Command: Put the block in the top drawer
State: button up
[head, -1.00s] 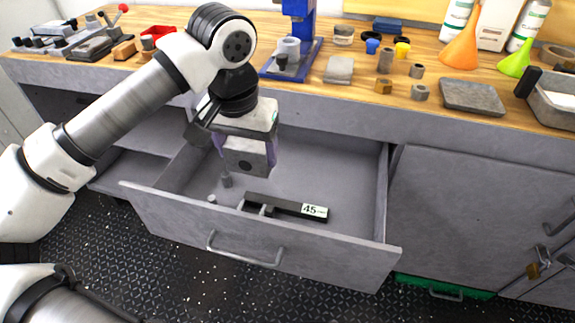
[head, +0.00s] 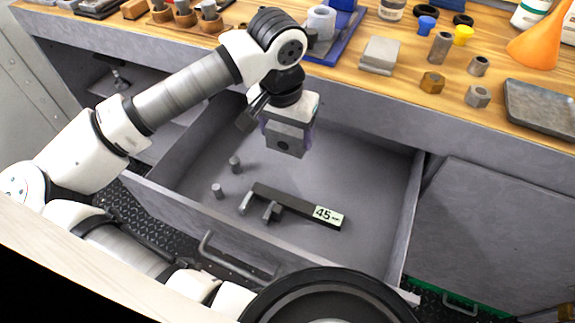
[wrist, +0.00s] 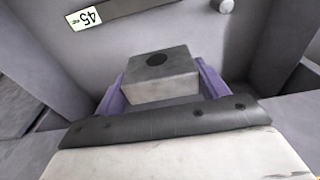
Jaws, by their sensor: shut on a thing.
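The block (head: 284,142) is a grey metal cuboid with a dark round hole in one face. My gripper (head: 287,136) is shut on it, and the block hangs above the floor of the open top drawer (head: 350,157). The wrist view shows the block (wrist: 160,78) between the purple fingers of my gripper (wrist: 161,90). The drawer is pulled out, with its handle (head: 235,262) on the front. The gap between block and drawer floor is hard to judge.
A dark bar labelled 45 (head: 297,206) lies in the drawer, beside small grey pegs (head: 217,191). The drawer floor to the right is clear. The wooden worktop (head: 400,75) behind holds a grey block stack (head: 379,55), metal nuts and an orange funnel (head: 541,45).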

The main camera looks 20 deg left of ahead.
notch_tip(320, 180, down, 11)
jog(key=shift+f+b, duration=0.1)
jog(key=shift+b, duration=0.2)
jog(key=shift+f+b, duration=0.15)
jog(key=shift+b, duration=0.15)
jog(key=o, duration=1.3)
jog(key=shift+c, duration=0.2)
jog(key=r, duration=0.4)
jog(key=s+r+p, duration=0.1)
jog(key=r, duration=0.7)
jog(key=shift+s+r, duration=0.15)
jog(key=shift+s, duration=0.05)
